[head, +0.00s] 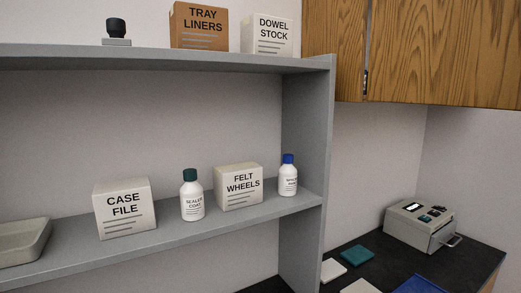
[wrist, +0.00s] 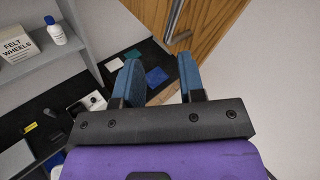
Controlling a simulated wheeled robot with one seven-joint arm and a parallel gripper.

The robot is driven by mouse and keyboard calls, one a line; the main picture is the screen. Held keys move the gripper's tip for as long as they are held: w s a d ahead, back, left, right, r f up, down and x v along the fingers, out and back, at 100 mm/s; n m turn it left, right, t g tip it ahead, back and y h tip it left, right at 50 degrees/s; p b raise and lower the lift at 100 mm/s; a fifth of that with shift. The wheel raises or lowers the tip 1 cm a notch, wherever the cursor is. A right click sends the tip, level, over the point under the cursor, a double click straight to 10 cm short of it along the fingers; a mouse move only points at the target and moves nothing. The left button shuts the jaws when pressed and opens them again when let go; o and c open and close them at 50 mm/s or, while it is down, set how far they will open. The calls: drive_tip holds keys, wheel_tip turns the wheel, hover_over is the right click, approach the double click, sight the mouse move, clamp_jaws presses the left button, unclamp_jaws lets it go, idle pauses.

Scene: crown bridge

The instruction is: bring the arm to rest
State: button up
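My gripper (wrist: 160,72) shows in the wrist view with its two blue fingers spread apart and nothing between them. It is out of the head view, and so is my arm. In the wrist view the fingers appear in front of the dark counter and the wooden cabinet, and they do not appear to grip anything. How far they are from these surfaces I cannot tell.
A grey shelf (head: 70,260) carries boxes and two bottles, including a blue-capped bottle (head: 289,178). A wooden cabinet (head: 440,50) hangs at upper right. A beige device (head: 420,225) stands on the dark counter (head: 477,262) near coloured pads. A pale wall lies right in the wrist view.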

drive_tip(key=w+a+f+n+g+y, duration=0.1)
drive_tip(key=w+f+n+g, duration=0.1)
drive_tip(key=f+n, duration=0.6)
drive_tip(key=w+a+f+n+g+y, duration=0.2)
drive_tip(key=f+n+g, duration=0.2)
drive_tip(key=f+n, duration=0.5)
drive_tip(key=w+a+f+n+g+y, duration=0.1)
drive_tip(key=f+n+g, duration=0.3)
drive_tip(key=f+n, duration=0.5)
drive_tip(key=w+a+n, duration=0.1)
drive_tip(key=n, duration=0.8)
drive_tip(key=shift+a+f+y, duration=0.25)
drive_tip(key=shift+y, duration=0.15)
